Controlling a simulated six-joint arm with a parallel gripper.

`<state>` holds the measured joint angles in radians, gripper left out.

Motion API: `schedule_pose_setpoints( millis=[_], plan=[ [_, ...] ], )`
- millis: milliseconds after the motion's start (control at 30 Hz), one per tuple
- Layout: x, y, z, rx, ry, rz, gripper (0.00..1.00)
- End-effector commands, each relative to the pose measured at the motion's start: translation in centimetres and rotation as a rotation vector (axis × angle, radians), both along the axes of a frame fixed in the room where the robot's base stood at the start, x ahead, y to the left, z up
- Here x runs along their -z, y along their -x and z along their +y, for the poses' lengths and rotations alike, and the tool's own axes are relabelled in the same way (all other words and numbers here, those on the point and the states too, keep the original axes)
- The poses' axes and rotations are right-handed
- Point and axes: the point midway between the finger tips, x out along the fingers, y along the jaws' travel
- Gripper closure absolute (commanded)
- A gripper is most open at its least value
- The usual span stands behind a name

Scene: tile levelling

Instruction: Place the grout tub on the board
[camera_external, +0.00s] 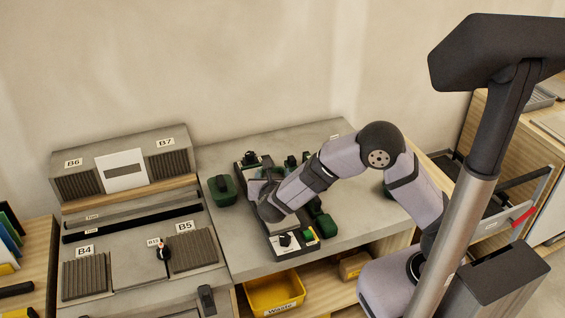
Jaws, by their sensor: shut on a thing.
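My gripper (262,187) is low over the board, at its left side. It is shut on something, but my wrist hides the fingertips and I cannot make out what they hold. A dark green tub with a black top piece (222,190) stands upright on the grey worktop, just left of my gripper. I cannot tell whether it is the grout tub. The board (287,250) is a dark rectangular tray lying on the worktop, partly covered by my arm. Several small green and black pieces (325,224) show on or around it.
A control console with labelled panels (140,262) is at the left. A yellow waste bin (275,293) sits below the worktop's front edge. The worktop (325,132) is clear towards the back right. A drawer (500,218) stands open at the right.

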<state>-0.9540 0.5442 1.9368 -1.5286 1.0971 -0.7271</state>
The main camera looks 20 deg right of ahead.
Motion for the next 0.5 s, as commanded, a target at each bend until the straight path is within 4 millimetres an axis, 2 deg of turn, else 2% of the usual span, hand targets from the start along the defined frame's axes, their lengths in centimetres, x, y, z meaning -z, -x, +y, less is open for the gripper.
schedule_pose_setpoints(
  millis=[33,200,333,500],
  plan=[
    [-0.1,-1.3,-2.5,0.055,0.001,-0.001,0.76],
    [0.3,-4.5,-10.2,0.221,0.001,-0.002,0.76],
    [0.6,-6.2,-16.4,0.351,0.000,-0.003,0.76],
    [0.9,-7.4,-24.5,0.524,0.001,-0.003,0.76]
  ],
)
